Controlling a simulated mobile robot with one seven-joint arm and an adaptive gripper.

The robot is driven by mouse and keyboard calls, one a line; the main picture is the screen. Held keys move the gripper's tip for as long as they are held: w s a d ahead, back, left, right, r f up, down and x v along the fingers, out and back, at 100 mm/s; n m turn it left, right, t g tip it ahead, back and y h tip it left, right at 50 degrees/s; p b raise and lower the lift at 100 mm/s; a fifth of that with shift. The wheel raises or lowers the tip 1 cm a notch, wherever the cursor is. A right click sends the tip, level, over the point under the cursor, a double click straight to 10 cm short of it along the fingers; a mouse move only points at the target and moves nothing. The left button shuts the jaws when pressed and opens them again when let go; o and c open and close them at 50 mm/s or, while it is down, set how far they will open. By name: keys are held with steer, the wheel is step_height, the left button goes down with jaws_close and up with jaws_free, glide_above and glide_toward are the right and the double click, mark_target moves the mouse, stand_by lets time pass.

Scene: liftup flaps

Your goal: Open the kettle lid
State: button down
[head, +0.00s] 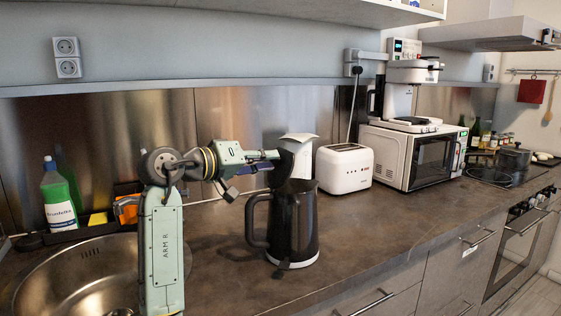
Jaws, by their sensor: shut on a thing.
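The black kettle (293,225) stands upright on the counter in the middle of the head view, with its handle toward the left. A dark piece that looks like its lid (281,174) rises tilted above the rim, partly hidden by the gripper; its exact angle is hard to tell. My gripper (270,159) reaches in from the left just above the kettle's handle side, shut on the lid. The contact itself is small and dark.
A white object (299,153) stands right behind the kettle. A white toaster (344,170) and a microwave (410,155) are to the right. The sink (85,275), with a green bottle (58,197) behind it, is at the left. The counter (375,225) right of the kettle is clear.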

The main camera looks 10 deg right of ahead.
steer(key=shift+s+a+f, duration=0.15)
steer(key=shift+a, duration=0.5)
steer(key=shift+f, duration=0.25)
stand_by(0.6)
steer(key=c, duration=1.8)
jaws_free()
steer(key=o, duration=0.3)
steer(key=shift+r, duration=0.15)
steer(key=shift+o, duration=0.2)
steer(key=shift+r, duration=0.1)
steer(key=v, duration=1.1)
steer(key=shift+s+a, duration=0.2)
steer(key=shift+a, duration=0.2)
